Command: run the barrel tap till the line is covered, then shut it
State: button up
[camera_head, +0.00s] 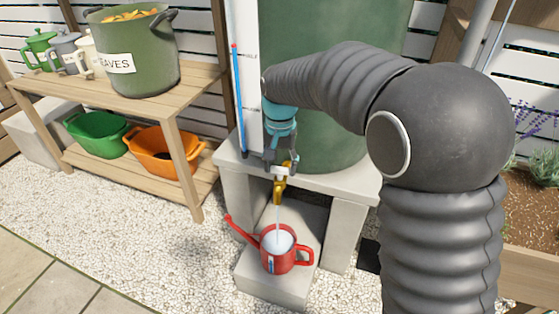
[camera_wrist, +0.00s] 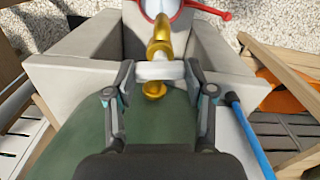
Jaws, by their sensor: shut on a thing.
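The green barrel (camera_head: 345,130) stands on a concrete stand, with a brass tap (camera_head: 280,190) low on its front. My gripper (camera_head: 280,167) is shut on the tap's white handle (camera_wrist: 160,71), with one finger on each side in the wrist view. A thin stream of water (camera_head: 278,222) runs from the tap into the red watering can (camera_head: 292,262) below. Pale water (camera_head: 277,241) shows inside the can's open top. A blue strip (camera_head: 271,265) shows on the can's front; I cannot make out the line against it. The can's rim and spout also show in the wrist view (camera_wrist: 212,9).
The can stands upright on a low concrete block (camera_head: 265,288) between the stand's legs. A blue tube with a red tip (camera_head: 238,100) rises left of the barrel. A wooden shelf (camera_head: 190,85) with pots and tubs stands left; a planter (camera_head: 535,205) is right. Gravel lies in front.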

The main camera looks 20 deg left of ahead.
aim_at(281, 168)
jog(key=shift+m, duration=0.9)
jog(key=o, duration=1.2)
jog(key=shift+c, duration=0.2)
notch_tip(281, 168, up, 12)
